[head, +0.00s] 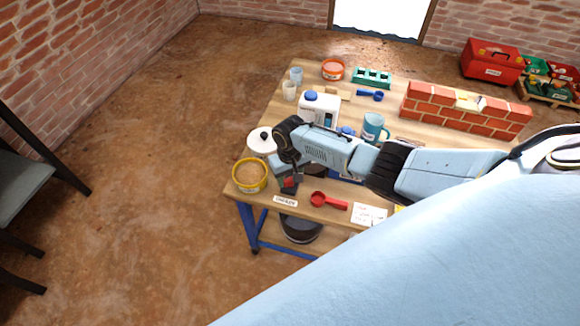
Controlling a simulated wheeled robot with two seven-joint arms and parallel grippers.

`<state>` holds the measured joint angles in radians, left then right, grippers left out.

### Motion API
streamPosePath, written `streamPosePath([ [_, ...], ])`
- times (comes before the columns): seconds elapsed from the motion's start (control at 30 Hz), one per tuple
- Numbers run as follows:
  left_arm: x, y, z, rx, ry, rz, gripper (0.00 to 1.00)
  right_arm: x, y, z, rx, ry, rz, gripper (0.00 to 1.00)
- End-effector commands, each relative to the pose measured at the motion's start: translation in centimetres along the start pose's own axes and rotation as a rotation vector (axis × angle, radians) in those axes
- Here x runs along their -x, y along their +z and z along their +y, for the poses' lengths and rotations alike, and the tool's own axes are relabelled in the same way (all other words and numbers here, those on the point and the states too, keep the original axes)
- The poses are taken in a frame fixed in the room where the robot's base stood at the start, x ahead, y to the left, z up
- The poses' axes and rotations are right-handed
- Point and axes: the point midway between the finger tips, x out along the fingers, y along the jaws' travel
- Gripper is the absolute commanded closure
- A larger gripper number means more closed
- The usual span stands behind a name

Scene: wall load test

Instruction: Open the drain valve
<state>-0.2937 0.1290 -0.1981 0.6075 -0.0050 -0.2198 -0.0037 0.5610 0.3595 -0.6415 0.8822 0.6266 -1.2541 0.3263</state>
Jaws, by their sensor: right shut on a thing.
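My right arm reaches in from the right over the wooden workbench, and my right gripper (289,181) points down near the bench's front left. It is shut on a small red part, apparently the drain valve's handle (291,181). The gripper hides most of this part, so how far the valve is turned cannot be told. A small white label (285,201) lies just in front of it on the bench edge. A dark bucket (300,228) stands below the bench edge, under this spot. My left gripper is not in view.
A yellow tub of sand (250,176) and a white lid with a black knob (262,140) stand left of the gripper. A red scoop (328,200) and a note (369,214) lie to its right. A brick wall piece (466,113) stands at the back right.

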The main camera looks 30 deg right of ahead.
Motion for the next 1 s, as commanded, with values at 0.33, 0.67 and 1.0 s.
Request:
streamPosePath([
  [0.33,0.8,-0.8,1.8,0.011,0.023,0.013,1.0,0.0,0.0,0.0,0.33,-0.001,-0.001,0.77],
  [0.67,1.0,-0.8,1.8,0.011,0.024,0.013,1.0,0.0,0.0,0.0,0.609,0.0,0.0,0.77],
  [1.0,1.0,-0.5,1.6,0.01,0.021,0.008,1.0,0.0,0.0,0.0,0.781,-0.001,0.001,0.77],
])
